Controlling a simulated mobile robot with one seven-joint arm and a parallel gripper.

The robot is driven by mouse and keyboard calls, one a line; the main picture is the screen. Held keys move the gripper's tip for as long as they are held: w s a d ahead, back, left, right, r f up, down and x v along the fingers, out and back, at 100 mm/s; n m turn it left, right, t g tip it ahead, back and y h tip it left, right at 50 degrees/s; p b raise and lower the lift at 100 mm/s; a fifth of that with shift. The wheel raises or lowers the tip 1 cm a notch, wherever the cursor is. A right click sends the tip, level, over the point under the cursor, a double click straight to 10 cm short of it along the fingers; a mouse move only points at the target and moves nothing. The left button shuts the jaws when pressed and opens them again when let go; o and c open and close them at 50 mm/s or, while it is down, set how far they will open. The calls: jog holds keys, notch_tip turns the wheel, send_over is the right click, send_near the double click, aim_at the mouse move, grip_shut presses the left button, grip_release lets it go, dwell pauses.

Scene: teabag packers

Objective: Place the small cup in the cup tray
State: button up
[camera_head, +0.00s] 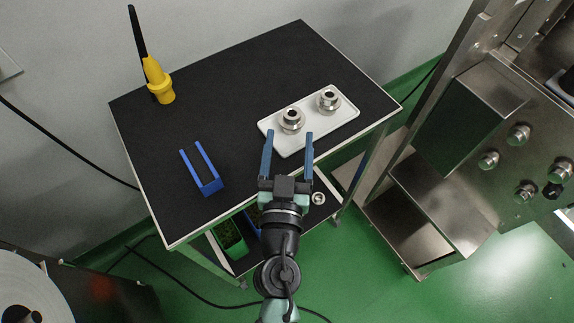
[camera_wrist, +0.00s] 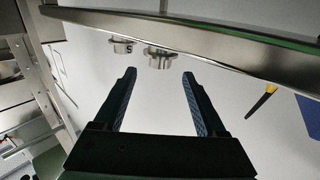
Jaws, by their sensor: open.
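The white rectangular tray (camera_head: 318,118) lies on the right part of the black table top. Two shiny metal cups, a nearer one (camera_head: 292,121) and a farther one (camera_head: 329,100), stand upright on it, apart. A smaller metal ring-like piece (camera_head: 318,198) sits lower down, right of my wrist; I cannot tell whether it is the small cup. My gripper (camera_head: 288,133) is open and empty, its blue fingers by the tray's near-left edge in the picture.
A blue U-shaped piece (camera_head: 203,170) and a yellow tool with a black handle (camera_head: 158,84) are on the table's left part. A green bin (camera_head: 230,240) is below. A steel machine (camera_head: 470,120) stands at the right. The table's middle is clear.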

jog(key=shift+s+a+b, duration=0.1)
jog(key=shift+s+b, duration=0.7)
jog(key=shift+s, duration=1.65)
jog(key=w+d+r+m+t+h, duration=0.2)
jog(key=w+r, duration=0.1)
jog(key=r, duration=1)
jog(key=w+d+r+m+t+h, duration=0.1)
jog(key=w+r+m+t, duration=0.15)
jog(key=r, duration=1.15)
jog(key=s+a+r+n+t+y, duration=0.1)
jog(key=s+r, duration=0.3)
jog(key=r, duration=0.7)
jog(key=s+r+n+t+y, duration=0.3)
jog(key=r+n+t, duration=0.1)
jog(key=r, duration=0.7)
jog(key=shift+s+a+r, duration=0.2)
jog(key=shift+s+a, duration=0.2)
notch_tip(320, 180, up, 14)
jog(key=p, duration=1.4)
